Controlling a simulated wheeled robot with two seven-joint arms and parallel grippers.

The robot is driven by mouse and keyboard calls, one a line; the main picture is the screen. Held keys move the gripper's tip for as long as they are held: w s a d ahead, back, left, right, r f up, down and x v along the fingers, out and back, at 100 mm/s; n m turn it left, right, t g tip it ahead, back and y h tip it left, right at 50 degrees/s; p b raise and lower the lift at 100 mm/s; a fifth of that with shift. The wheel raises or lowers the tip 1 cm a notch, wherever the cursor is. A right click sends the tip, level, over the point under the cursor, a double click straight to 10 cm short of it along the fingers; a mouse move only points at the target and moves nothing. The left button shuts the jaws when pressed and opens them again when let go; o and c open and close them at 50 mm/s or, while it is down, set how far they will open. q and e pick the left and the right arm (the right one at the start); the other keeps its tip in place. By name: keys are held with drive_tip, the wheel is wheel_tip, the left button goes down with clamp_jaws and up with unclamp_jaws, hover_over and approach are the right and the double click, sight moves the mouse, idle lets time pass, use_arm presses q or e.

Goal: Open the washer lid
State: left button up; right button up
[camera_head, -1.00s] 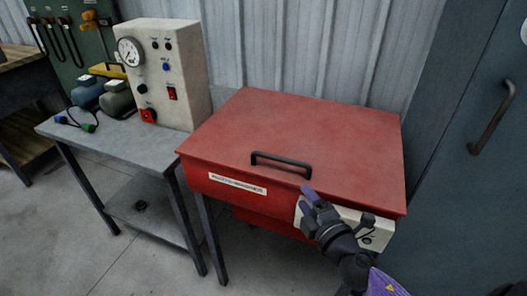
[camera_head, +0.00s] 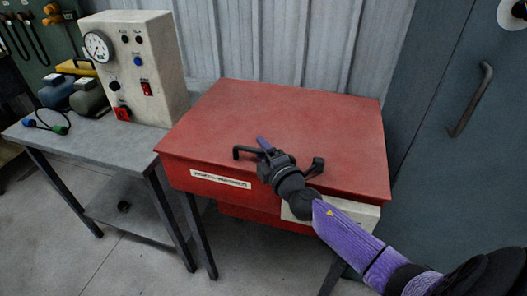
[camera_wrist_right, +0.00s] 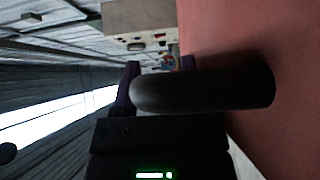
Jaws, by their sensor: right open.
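The red washer (camera_head: 235,205) stands in the middle of the head view with its flat red lid (camera_head: 290,120) down. A black bar handle (camera_head: 242,150) is on the lid near its front edge. My right gripper (camera_head: 264,148) is at the handle, open, and hides the handle's middle. In the right wrist view, the handle (camera_wrist_right: 215,90) looms large across the purple-tipped fingers (camera_wrist_right: 158,70), beside the red lid (camera_wrist_right: 245,35). I cannot tell whether the fingers touch it. My left gripper is not in view.
A grey bench (camera_head: 95,155) on the left holds a cream control box (camera_head: 140,65) with a gauge. A dark blue cabinet (camera_head: 450,190) stands close on the right. A corrugated wall (camera_head: 290,40) is behind the washer.

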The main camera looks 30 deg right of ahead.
drive_tip(key=shift+c, duration=0.3)
clamp_jaws()
idle(0.5)
idle(0.3)
